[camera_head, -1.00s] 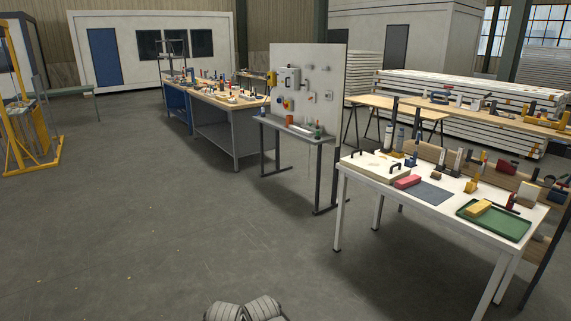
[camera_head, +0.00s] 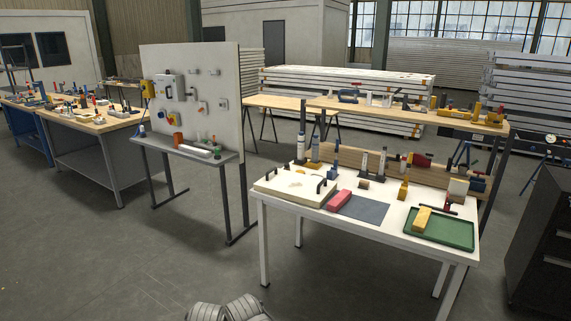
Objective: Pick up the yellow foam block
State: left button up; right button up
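A yellow block (camera_head: 422,219) lies on the green tray (camera_head: 455,239) at the right end of the white table (camera_head: 345,223). It looks like the yellow foam block. A pink-red block (camera_head: 339,200) lies on the same table beside a dark grey mat (camera_head: 368,209). Neither of my grippers shows in the head view. Grey rounded parts at the bottom edge appear to be my own body. The table stands some distance ahead and to the right.
A lidded box with black handles (camera_head: 296,186) stands on the table's left. A panel stand (camera_head: 195,105) is left of the table, a dark cabinet (camera_head: 540,245) to its right. A shelf (camera_head: 420,116) rises behind. Floor (camera_head: 110,260) at front left is clear.

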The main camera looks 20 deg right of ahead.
aim_at(419, 226)
jog(key=i+z, duration=0.3)
jog(key=z, duration=0.15)
jog(key=i+j+z, duration=0.15)
jog(key=i+z, duration=0.2)
jog(key=z, duration=0.15)
jog(key=i+j+z, duration=0.25)
jog(key=z, duration=0.2)
jog(key=i+j+z, duration=0.25)
jog(key=z, duration=0.2)
jog(key=i+j+z, duration=0.2)
jog(key=j+z, duration=0.15)
jog(key=i+j+z, duration=0.15)
jog(key=j+z, duration=0.2)
jog(key=i+j+z, duration=0.15)
jog(key=j+z, duration=0.55)
jog(key=j, duration=0.2)
